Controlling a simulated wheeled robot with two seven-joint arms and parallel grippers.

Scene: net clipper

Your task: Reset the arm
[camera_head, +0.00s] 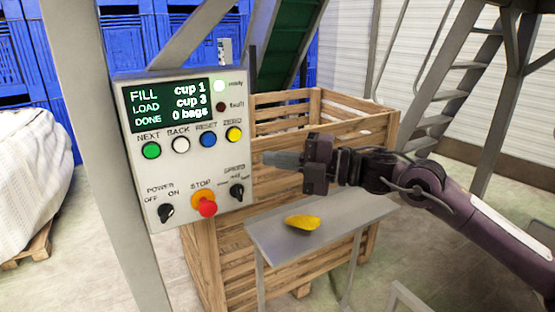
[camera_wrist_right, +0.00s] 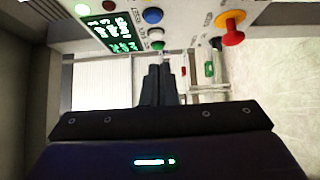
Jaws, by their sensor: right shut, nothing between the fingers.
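My right gripper (camera_head: 268,158) is shut and empty, pointing left at the right side of the control panel (camera_head: 185,180). In the head view its tips appear just right of the panel edge, below the yellow ZERO button (camera_head: 234,134). In the right wrist view the closed fingers (camera_wrist_right: 160,72) point toward the panel's button row. Contact with the panel cannot be seen. The blue RESET button (camera_head: 208,139) shows between the white and yellow ones. The screen (camera_head: 170,105) reads FILL cup 1, LOAD cup 3, DONE 0 bags. My left gripper is out of view.
The panel also carries a red STOP knob (camera_head: 207,208), dark rotary switches and a lit ready lamp (camera_head: 219,86). A grey stand (camera_head: 330,222) holds a yellow object (camera_head: 302,222). A wooden crate (camera_head: 345,125) stands behind; metal stairs (camera_head: 455,85) rise at right.

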